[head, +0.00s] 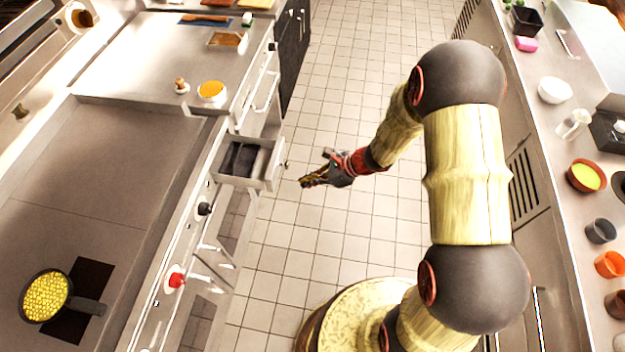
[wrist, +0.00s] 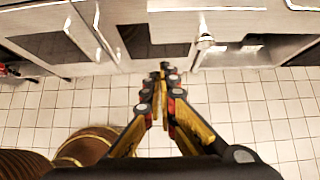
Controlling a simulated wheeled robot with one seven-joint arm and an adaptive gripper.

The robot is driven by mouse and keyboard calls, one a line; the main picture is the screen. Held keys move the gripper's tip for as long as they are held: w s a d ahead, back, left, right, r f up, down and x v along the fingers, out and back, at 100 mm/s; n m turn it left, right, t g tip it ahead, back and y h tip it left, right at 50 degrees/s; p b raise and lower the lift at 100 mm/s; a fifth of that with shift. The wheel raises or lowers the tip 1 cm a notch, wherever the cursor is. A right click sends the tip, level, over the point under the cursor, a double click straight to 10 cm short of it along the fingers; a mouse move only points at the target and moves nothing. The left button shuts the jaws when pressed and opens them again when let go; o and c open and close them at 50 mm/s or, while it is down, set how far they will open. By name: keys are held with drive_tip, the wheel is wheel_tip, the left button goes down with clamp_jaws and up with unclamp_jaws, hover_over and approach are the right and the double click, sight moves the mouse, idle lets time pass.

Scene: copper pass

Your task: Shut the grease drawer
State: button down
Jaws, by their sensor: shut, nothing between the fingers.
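The grease drawer (head: 270,172) stands pulled out from the front of the cooking counter at the left of the head view. Its dark inside shows from above, and a small knob sits on its front. My gripper (head: 303,183) is shut and empty, in the aisle just to the right of the drawer front and apart from it. In the wrist view my gripper (wrist: 165,75) points at the counter fronts. A pale round knob (wrist: 205,42) shows ahead and slightly right of the fingertips there.
The griddle counter (head: 110,170) carries a pan of yellow food (head: 46,296). A red knob (head: 177,280) and a black knob (head: 205,209) stick out from its front. The right counter (head: 545,130) holds bowls and cups. The tiled aisle (head: 330,80) between is clear beyond my arm.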

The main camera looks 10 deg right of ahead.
drive_tip(key=w+a+f+b, duration=0.1)
drive_tip(key=w+a+f, duration=0.1)
drive_tip(key=a, duration=0.5)
drive_tip(key=shift+w+a+f+b, duration=0.15)
drive_tip(key=shift+w+f+b, duration=0.15)
drive_tip(key=shift+f, duration=0.55)
drive_tip(key=shift+a, duration=0.1)
drive_tip(key=w+a, duration=0.2)
drive_tip(key=a, duration=0.4)
drive_tip(key=w+a+b, duration=0.1)
drive_tip(key=w+a, duration=0.1)
drive_tip(key=a, duration=0.5)
drive_tip(key=w+a+b, duration=0.1)
drive_tip(key=w+a, duration=0.2)
drive_tip(key=a, duration=0.3)
drive_tip(key=shift+a, duration=0.35)
